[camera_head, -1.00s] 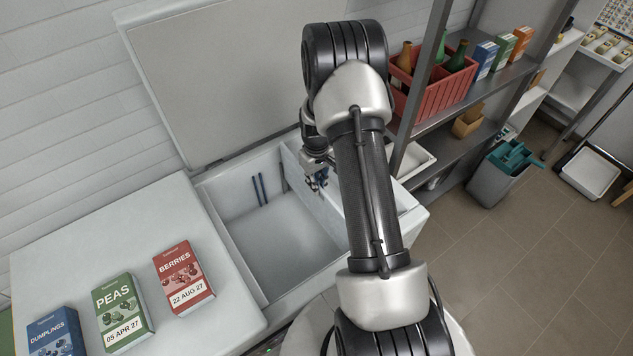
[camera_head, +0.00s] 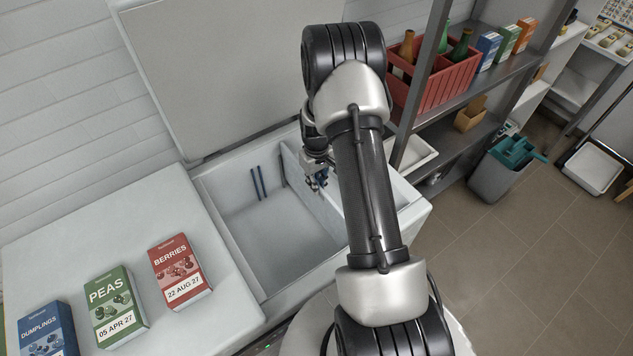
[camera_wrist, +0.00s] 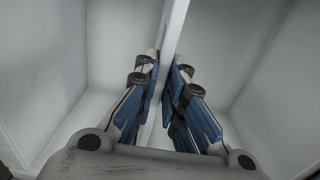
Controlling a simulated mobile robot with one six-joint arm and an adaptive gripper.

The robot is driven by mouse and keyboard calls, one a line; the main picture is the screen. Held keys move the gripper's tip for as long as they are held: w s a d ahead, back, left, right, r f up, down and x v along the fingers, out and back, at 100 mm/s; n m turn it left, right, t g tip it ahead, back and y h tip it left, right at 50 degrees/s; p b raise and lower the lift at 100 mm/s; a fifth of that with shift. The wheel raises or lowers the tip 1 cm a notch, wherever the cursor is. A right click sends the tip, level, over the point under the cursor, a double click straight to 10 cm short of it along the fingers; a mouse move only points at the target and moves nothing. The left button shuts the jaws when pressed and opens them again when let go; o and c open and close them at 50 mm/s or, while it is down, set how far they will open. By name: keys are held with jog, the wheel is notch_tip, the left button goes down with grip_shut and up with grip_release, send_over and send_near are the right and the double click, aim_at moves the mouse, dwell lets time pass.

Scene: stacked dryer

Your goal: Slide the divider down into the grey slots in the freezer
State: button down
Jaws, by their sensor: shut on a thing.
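The divider is a thin pale panel (camera_head: 301,182) standing upright inside the open chest freezer (camera_head: 222,225), towards its right side. My gripper (camera_head: 319,181) is over the freezer, partly hidden by my arm. In the wrist view its blue-padded fingers (camera_wrist: 166,78) are shut on the divider's top edge (camera_wrist: 173,28), one on each side. A pair of blue slot strips (camera_head: 258,183) is on the freezer's back wall, left of the divider. A grey strip (camera_head: 283,168) shows on that wall close to the divider's far end. The divider's near end and bottom seating are hidden or unclear.
The freezer lid (camera_head: 235,75) stands open behind. Boxes of berries (camera_head: 180,272), peas (camera_head: 114,306) and dumplings (camera_head: 46,332) are on the white top at left. A shelf with a red bottle crate (camera_head: 432,85) is close on the right. The freezer's left compartment is empty.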

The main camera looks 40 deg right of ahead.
jog(key=shift+f+b, duration=1.6)
jog(key=shift+f, duration=1.1)
jog(key=c, duration=1.6)
grip_release()
notch_tip(320, 180, up, 12)
jog(key=shift+r, duration=0.1)
